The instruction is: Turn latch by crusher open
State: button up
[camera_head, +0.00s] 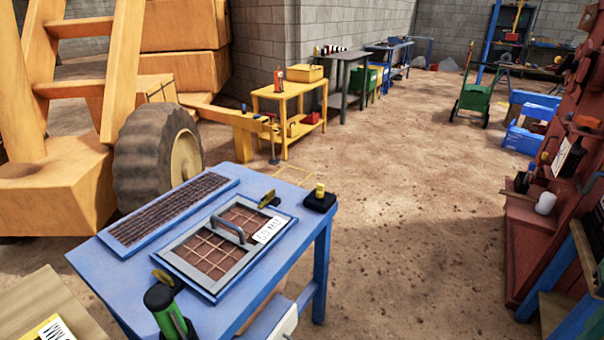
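The frames do not clearly show which part is the latch by the crusher. A framed mesh panel (225,250) with a grey handle (229,230) and a white label lies on a blue table (255,312). A small dark-yellow latch-like piece (270,199) sits at its far edge, and a similar piece (163,279) at its near left corner. A black block with a yellow knob (320,199) sits on the table's far right corner. Large yellow-orange machinery (50,195) with a wheel stands at left; I cannot tell if it is the crusher. My gripper is not in view.
A longer mesh strip (170,213) lies beside the panel. A green and black cylinder (165,310) stands at the near edge. A yellow bench (290,105) stands behind. Red machinery (565,190) lines the right side. Dirt floor (420,180) between is largely clear.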

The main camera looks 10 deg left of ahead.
aim_at(269, 195)
jog(key=u, duration=0.35)
jog(key=i, duration=1.15)
jog(key=u, duration=0.75)
